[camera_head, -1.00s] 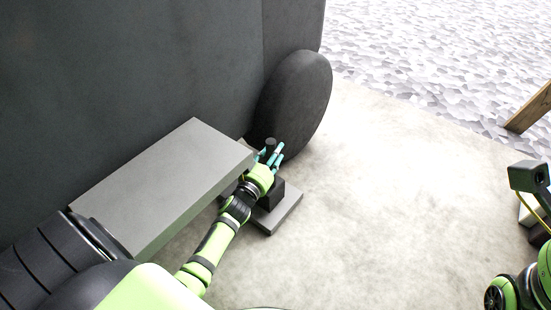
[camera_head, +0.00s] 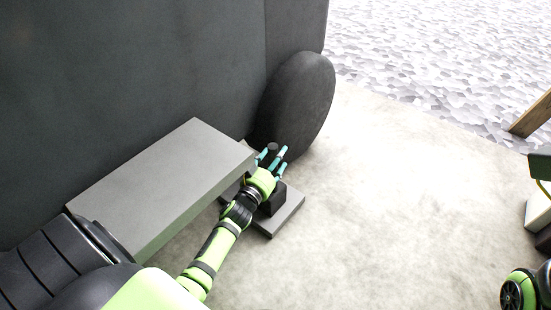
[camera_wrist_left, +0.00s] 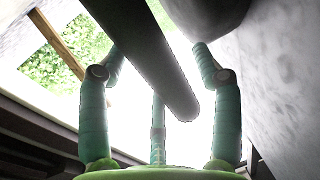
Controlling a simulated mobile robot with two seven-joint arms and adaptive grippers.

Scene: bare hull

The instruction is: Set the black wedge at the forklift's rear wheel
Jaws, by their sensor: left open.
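The black wedge (camera_head: 272,201) sits on a flat grey plate (camera_head: 287,217), partly hidden by my left wrist. A dark round-topped post (camera_head: 272,147) rises by my fingers and seems to be its handle. My left gripper (camera_head: 277,157) is open with its teal fingers around the post; in the left wrist view the dark post (camera_wrist_left: 150,60) runs between the spread fingers, with gaps visible. The forklift's dark wheel (camera_head: 300,105) stands just beyond the fingertips. I cannot tell whether any finger touches the post. My right gripper is not in view.
A light grey slab (camera_head: 160,185) lies left of my left forearm, along the forklift's dark body (camera_head: 130,80). Pale floor to the right of the wheel is clear. A wooden beam (camera_head: 532,115) and a white object (camera_head: 538,208) stand at the right edge.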

